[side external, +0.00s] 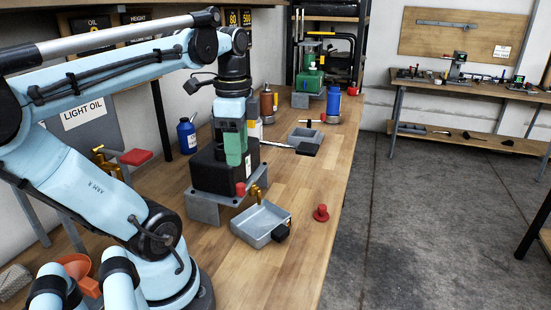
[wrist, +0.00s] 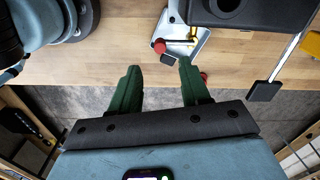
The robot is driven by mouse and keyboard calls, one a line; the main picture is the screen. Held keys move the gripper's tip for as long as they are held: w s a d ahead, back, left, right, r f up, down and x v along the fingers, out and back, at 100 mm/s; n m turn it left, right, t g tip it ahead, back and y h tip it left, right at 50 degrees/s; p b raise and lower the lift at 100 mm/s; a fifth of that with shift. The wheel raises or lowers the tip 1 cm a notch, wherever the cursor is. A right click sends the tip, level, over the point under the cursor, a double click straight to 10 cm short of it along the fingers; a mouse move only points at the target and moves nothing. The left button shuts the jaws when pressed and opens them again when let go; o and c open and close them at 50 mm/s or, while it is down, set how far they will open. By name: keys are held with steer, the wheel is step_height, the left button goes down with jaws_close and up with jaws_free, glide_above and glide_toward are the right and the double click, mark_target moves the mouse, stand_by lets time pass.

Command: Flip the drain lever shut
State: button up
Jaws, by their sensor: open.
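A black tank (side external: 208,170) stands on a grey metal stand on the bench. A brass drain tap (side external: 256,194) sticks out low on its front, with a red-ended lever (side external: 240,188) beside it. In the wrist view the red lever (wrist: 178,43) lies sideways from the brass tap (wrist: 194,31), above a grey tray (wrist: 203,46). My gripper (side external: 234,160) has green fingers pointing down, in front of the tank in the side view and above the lever's height. In the wrist view my gripper (wrist: 160,66) is open and empty, its fingertips apart from the lever.
The grey tray (side external: 248,228) has a black block (side external: 280,232) at its corner. A red cap (side external: 321,213) stands on the bench to its right. A metal bar with a black end (side external: 307,149) reaches out behind the tank. A blue bottle (side external: 187,137) stands behind left.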

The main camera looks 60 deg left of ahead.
steer(key=shift+r, duration=2.15)
